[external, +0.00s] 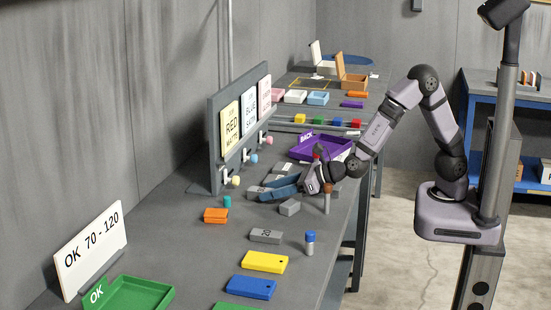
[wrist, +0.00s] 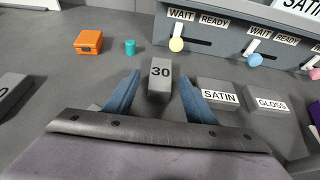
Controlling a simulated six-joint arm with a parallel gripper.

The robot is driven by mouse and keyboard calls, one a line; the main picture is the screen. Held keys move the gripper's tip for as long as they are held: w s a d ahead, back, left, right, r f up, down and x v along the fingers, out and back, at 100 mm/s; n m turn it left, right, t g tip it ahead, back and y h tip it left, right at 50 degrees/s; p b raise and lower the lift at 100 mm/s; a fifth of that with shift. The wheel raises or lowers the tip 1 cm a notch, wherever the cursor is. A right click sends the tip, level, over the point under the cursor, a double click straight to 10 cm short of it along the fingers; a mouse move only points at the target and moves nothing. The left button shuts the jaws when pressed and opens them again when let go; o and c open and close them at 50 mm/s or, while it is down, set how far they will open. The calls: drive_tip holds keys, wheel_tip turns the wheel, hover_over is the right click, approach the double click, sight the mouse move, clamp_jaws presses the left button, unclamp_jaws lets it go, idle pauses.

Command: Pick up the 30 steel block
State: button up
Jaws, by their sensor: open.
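The 30 steel block (wrist: 159,82) is a small grey block with a black 30 on its face. In the wrist view it stands between the two blue fingers of my gripper (wrist: 160,73), with a gap on each side. In the external view the grey block (external: 254,193) sits on the bench at the fingertips, partly hidden by my gripper (external: 265,190). My gripper is open and low over the bench, its fingers pointing toward the sign panel.
SATIN (wrist: 218,94) and GLOSS (wrist: 268,103) blocks lie right of the fingers. An orange box (wrist: 88,42) and teal cylinder (wrist: 130,47) lie beyond to the left. A grey block (external: 290,207) is near my gripper. The sign panel (external: 216,125) with knobs stands behind.

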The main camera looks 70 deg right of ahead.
sight(265, 190)
drive_tip(key=shift+x, duration=1.2)
drive_tip(key=shift+w+r, duration=0.1)
drive_tip(key=shift+r, duration=0.05)
drive_tip(key=shift+r, duration=0.1)
clamp_jaws()
wheel_tip(265, 190, up, 10)
drive_tip(key=shift+p, duration=0.65)
